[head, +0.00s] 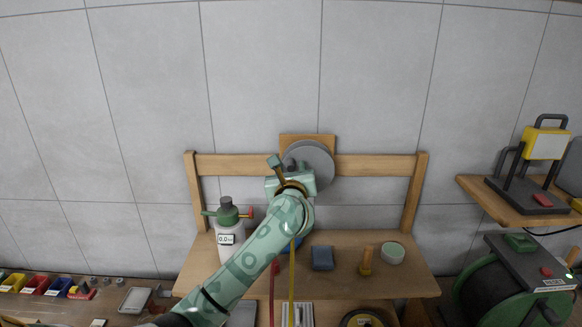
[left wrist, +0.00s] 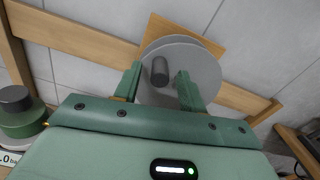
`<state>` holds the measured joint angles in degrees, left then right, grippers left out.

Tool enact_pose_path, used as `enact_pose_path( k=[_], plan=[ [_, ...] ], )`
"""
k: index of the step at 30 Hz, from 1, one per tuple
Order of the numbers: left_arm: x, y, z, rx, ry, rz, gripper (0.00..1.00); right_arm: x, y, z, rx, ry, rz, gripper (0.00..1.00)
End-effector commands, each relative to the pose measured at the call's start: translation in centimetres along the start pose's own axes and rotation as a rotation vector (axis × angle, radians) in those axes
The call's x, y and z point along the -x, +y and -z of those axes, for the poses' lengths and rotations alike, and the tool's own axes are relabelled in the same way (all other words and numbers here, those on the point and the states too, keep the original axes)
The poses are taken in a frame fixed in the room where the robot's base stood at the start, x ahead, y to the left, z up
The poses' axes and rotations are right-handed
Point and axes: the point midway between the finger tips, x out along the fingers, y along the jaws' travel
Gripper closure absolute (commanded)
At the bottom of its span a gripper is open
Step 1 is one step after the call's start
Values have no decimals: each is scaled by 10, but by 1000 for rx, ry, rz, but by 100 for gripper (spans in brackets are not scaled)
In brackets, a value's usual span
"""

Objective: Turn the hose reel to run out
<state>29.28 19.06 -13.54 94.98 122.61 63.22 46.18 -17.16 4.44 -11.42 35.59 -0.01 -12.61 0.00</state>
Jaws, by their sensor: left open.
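The reel (head: 318,158) is a grey disc on a square wooden board, fixed to the wooden rail at the back. It also shows in the left wrist view (left wrist: 205,68), with a dark grey cylindrical knob (left wrist: 160,71) standing out from its face. My left gripper (head: 289,166) is in front of the reel, partly hiding its left side. In the left wrist view its two green fingers (left wrist: 159,88) are apart, and the knob shows between them. I cannot tell whether they touch it. A yellow hose-like strand (head: 292,285) and a red one (head: 273,285) hang below my arm. My right gripper is not in view.
On the wooden bench stand a white bottle with green top (head: 229,228), a blue block (head: 322,258), a wooden-handled tool (head: 367,261) and a pale green bowl (head: 392,253). A lamp (head: 546,142) stands on the right shelf, above a green drum (head: 485,295).

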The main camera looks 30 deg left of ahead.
Motion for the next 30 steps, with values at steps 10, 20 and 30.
enact_pose_path(
  k=[10, 20, 30],
  plan=[
    [-4, 0, 0, 0, 0, 0, 62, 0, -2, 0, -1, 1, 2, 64],
    [-4, 0, 1, 2, 0, 0, 100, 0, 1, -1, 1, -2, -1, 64],
    [-4, 5, 9, 115, -1, 0, 100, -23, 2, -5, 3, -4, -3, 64]
  ],
)
